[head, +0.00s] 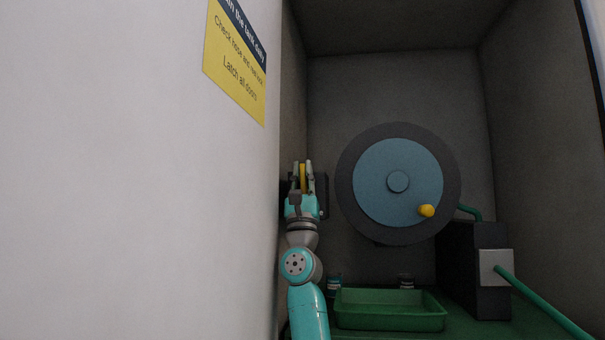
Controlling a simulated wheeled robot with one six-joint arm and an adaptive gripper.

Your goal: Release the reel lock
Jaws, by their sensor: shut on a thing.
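The hose reel (365,185), a dark disc with a blue face, is mounted on the back wall of the recess. A yellow knob (426,211) sticks out at its lower right. My gripper (303,174) is left of the reel, pointing up, with its fingers on either side of a yellow upright lever (303,180), which looks like the reel lock. The gripper is shut on this lever. A dark block (323,194) shows just behind and right of the gripper. The lever's lower part is hidden by the gripper.
A green tray (390,322) lies on the green floor below the reel. A dark box (470,270) with a grey plate and green hose (540,303) stands at right. A white panel (130,180) with a yellow sign (235,65) fills the left, close to my arm.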

